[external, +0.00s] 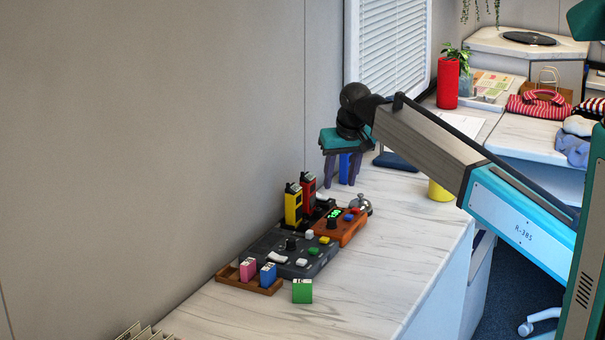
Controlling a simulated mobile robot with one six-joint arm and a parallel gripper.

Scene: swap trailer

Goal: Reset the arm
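My arm reaches in from the right, and its wrist bends down over the far part of the counter by the window. My gripper (341,184) hangs pointing down from a teal wrist piece, with its purple fingers apart. A blue object (345,168) shows between or just behind the fingers, with a gap on its left. I cannot tell whether a finger touches it. The fingertips are close to the counter in the picture; their exact height is unclear.
On the marble counter (405,257) stand yellow (293,206) and red (308,194) handsets, a dark control panel (291,255), an orange box (345,227), a bell (360,204), a wooden tray (232,279) with pink and blue blocks, and a green block (302,291). The counter's right front is clear.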

